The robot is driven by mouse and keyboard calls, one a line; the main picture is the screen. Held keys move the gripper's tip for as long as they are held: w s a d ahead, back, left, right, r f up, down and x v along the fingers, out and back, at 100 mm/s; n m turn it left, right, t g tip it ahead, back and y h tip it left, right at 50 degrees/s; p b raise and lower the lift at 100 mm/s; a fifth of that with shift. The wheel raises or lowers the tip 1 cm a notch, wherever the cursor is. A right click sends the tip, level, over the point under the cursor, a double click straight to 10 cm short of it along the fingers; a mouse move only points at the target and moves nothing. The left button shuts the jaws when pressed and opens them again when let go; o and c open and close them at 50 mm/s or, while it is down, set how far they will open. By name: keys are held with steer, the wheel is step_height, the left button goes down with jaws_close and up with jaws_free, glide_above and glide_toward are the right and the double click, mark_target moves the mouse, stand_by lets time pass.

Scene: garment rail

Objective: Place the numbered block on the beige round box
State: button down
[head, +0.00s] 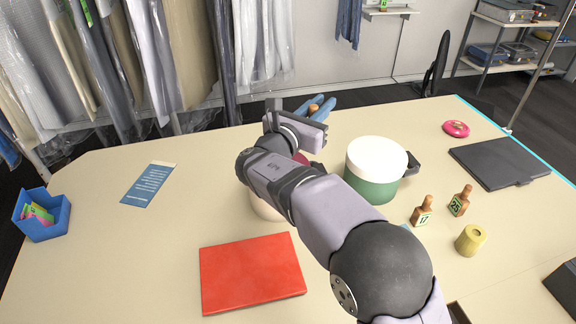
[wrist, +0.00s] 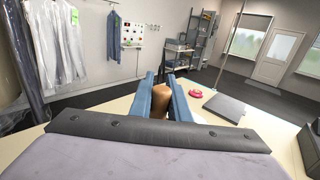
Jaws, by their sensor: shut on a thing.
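My gripper (head: 318,108) is shut on a brown wooden block (head: 313,108), holding it between two blue fingers near the table's far edge. In the wrist view the block (wrist: 160,101) shows between the fingers (wrist: 164,92); no number is readable on it. A beige round box (head: 265,207) stands under my arm, mostly hidden by it, with a reddish top just showing. My gripper and the block are beyond this box, toward the rail. Two similar wooden blocks stand upright on the right, marked 17 (head: 423,211) and 25 (head: 460,201).
A green round box with a cream lid (head: 376,154) stands right of my arm. A red flat case (head: 251,273), yellow spool (head: 470,240), blue bin (head: 42,214), blue card (head: 148,184), pink disc (head: 456,128) and dark case (head: 498,163) lie around.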

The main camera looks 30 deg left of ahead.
steer(key=shift+a+f+n+y, duration=0.3)
steer(key=shift+a+f+y, duration=0.25)
steer(key=shift+a, duration=0.25)
step_height(320, 180, down, 10)
steer(key=p, duration=0.3)
steer(key=shift+p, duration=0.35)
steer(key=shift+f, duration=0.2)
steer(key=c, duration=1.7)
jaws_free()
steer(key=shift+o, duration=0.2)
steer(key=shift+r, duration=0.1)
steer(key=shift+r, duration=0.1)
steer(key=s+b, duration=0.4)
steer(key=s, duration=0.8)
steer(key=shift+b, duration=0.4)
